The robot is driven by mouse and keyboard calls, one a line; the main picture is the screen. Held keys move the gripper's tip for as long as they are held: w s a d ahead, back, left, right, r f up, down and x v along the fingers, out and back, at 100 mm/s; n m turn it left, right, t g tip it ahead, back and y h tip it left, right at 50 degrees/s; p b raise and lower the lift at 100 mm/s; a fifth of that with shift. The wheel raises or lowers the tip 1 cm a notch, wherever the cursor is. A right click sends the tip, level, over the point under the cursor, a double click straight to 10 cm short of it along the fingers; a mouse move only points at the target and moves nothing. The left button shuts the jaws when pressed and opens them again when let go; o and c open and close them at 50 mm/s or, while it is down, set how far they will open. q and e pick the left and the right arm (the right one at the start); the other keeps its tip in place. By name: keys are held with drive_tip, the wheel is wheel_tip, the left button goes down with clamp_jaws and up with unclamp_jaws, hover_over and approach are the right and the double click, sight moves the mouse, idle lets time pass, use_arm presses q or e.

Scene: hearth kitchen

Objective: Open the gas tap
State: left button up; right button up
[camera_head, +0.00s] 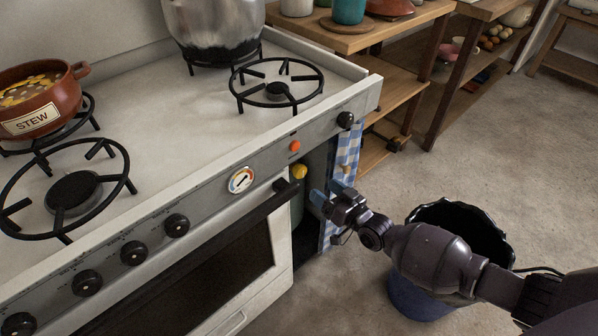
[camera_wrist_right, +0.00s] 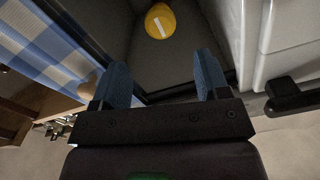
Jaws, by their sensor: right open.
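In the right wrist view the yellow knob (camera_wrist_right: 159,21) shows a pale bar mark and lies ahead of the fingers, at the top middle. My right gripper (camera_head: 329,197) is open and empty in front of the compartment, apart from the knob. Its two blue fingertips (camera_wrist_right: 166,80) also show in the right wrist view. My left gripper is not in view.
A blue checked curtain (camera_head: 346,158) hangs at the compartment's right side. The oven door handle (camera_head: 277,195) juts out to the left of the opening. Wooden shelves (camera_head: 385,135) stand behind.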

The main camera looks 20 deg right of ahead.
sight(303, 174)
drive_tip(key=b+x, duration=0.1)
drive_tip(key=x, duration=0.3)
drive_tip(key=b+x, duration=0.1)
drive_tip(key=x, duration=0.3)
drive_tip(key=shift+w+a+f, duration=0.15)
drive_tip(key=shift+w+f, duration=0.05)
drive_tip(key=shift+f, duration=0.05)
drive_tip(key=shift+w+a+r, duration=0.1)
drive_tip(key=shift+w+a, duration=0.1)
drive_tip(key=shift+w, duration=0.35)
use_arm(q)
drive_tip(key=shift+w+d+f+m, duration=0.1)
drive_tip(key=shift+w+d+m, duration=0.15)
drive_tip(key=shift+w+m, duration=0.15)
use_arm(e)
drive_tip(key=shift+w, duration=0.2)
drive_tip(key=shift+r, duration=0.1)
drive_tip(key=c, duration=0.9)
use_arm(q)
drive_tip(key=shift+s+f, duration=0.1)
use_arm(e)
drive_tip(key=shift+c, duration=0.2)
